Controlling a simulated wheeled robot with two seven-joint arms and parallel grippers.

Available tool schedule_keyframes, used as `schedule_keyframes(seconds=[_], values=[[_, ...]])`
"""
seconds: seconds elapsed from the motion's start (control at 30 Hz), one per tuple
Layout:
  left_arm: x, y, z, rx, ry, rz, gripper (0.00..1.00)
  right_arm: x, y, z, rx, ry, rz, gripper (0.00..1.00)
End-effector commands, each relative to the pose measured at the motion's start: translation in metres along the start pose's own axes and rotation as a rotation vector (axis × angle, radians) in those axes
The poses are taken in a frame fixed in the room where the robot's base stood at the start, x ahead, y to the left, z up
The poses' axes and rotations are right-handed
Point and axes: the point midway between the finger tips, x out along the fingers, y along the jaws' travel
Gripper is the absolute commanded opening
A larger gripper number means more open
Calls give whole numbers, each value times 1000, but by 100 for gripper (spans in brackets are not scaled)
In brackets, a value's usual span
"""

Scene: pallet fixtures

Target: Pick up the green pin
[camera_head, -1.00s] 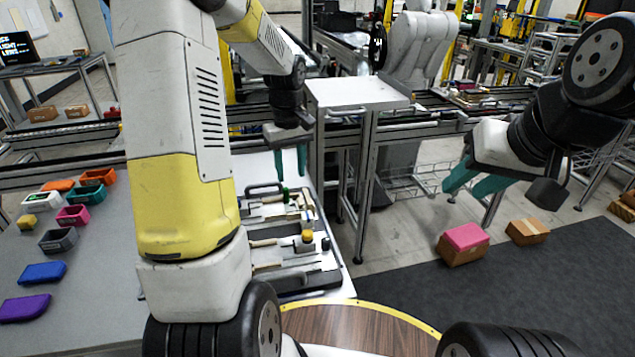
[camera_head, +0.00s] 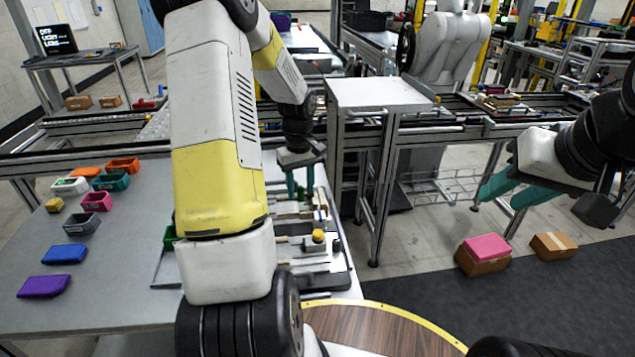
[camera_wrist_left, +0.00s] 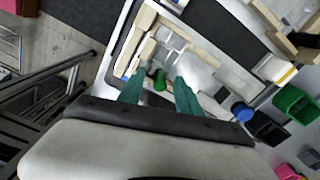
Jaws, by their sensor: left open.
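The green pin (camera_wrist_left: 160,80) stands on the pallet fixture (camera_wrist_left: 208,76) and shows between the two teal fingers of my left gripper in the left wrist view. In the head view the left gripper (camera_head: 301,188) points down at the far part of the fixture, and the pin is a small dark green spot between its fingertips. The left fingers are apart on either side of the pin; I cannot tell whether either touches it. My right gripper (camera_head: 499,198) hangs over the floor at the right, its fingers apart and empty.
A yellow-topped part (camera_head: 318,237) stands nearer on the fixture. Several coloured bins, including a pink one (camera_head: 97,201), and a blue block (camera_head: 63,254) lie on the grey table at left. A metal stand (camera_head: 378,95) rises right of my left gripper.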

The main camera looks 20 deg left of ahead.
Motion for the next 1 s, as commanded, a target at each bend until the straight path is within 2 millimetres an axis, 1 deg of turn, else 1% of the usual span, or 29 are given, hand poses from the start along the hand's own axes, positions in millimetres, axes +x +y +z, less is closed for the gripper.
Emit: schedule_keyframes(seconds=[0.17,0.2,0.27,0.3,0.4,0.77,0.87,1.0], values=[[0,0,0,0,1,0,41,0,0,0,0,0,0,36],[0,0,0,0,1,0,37,0,0,0,0,0,0,36],[0,0,0,0,1,0,25,0,0,0,0,0,0,36],[0,0,0,0,1,0,18,0,0,0,0,0,0,36],[0,0,0,0,1,0,0,0,0,0,0,0,0,36],[-1,0,0,0,1,0,0,0,0,0,0,0,0,36],[-4,0,0,1,1,0,0,0,0,0,0,0,0,36],[-16,1,-1,1,4,2,0,0,0,0,0,0,0,36]])
